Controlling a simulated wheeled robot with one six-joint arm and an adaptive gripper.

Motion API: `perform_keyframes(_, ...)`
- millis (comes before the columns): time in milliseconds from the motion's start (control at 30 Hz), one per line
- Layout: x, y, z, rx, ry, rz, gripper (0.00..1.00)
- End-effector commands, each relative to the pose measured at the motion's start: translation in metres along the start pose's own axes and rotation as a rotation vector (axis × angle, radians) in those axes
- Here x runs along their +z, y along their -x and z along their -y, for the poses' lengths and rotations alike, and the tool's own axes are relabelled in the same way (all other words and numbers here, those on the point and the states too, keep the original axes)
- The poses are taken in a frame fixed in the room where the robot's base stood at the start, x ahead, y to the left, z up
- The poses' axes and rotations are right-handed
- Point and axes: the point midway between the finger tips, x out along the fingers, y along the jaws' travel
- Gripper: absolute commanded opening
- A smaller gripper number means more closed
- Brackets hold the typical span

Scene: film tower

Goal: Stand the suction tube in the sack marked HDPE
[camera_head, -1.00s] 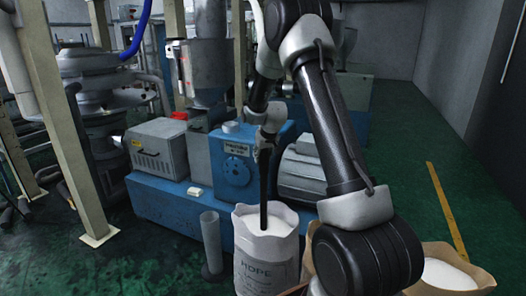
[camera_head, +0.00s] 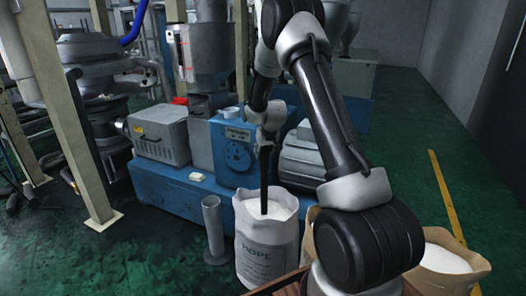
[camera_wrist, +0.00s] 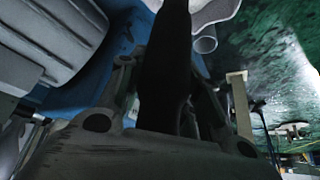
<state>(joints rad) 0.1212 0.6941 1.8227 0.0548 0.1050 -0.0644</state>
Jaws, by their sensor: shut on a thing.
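The suction tube (camera_head: 264,182) is a long dark rod. It hangs upright from my gripper (camera_head: 266,142), which is shut on its upper part. The white sack marked HDPE (camera_head: 268,250) stands open below and holds white material. The tube's lower end is inside the sack mouth, at the white material; I cannot tell how deep it sits. In the wrist view the dark tube (camera_wrist: 166,65) runs between the fingers of my gripper (camera_wrist: 165,100), and part of the white sack (camera_wrist: 212,10) shows at the top edge.
A grey open cylinder (camera_head: 212,230) stands close left of the sack. Brown sacks (camera_head: 445,262) with white contents stand to the right. A blue machine (camera_head: 180,190) is right behind. Green floor is free at left and far right.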

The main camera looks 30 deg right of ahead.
Motion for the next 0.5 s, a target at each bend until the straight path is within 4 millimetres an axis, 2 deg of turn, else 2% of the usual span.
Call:
perform_keyframes(100,-0.0012,0.0006,-0.0001,0.000,0.000,-0.002,0.00)
perform_keyframes(133,-0.0012,0.0006,-0.0001,0.000,0.000,-0.002,0.37)
perform_keyframes(233,-0.0010,0.0006,-0.0001,0.000,0.000,-0.002,0.55)
perform_keyframes(267,-0.0009,0.0005,-0.0001,0.000,0.000,-0.002,0.59)
perform_keyframes(500,0.0007,-0.0002,-0.0001,0.000,0.000,0.001,0.59)
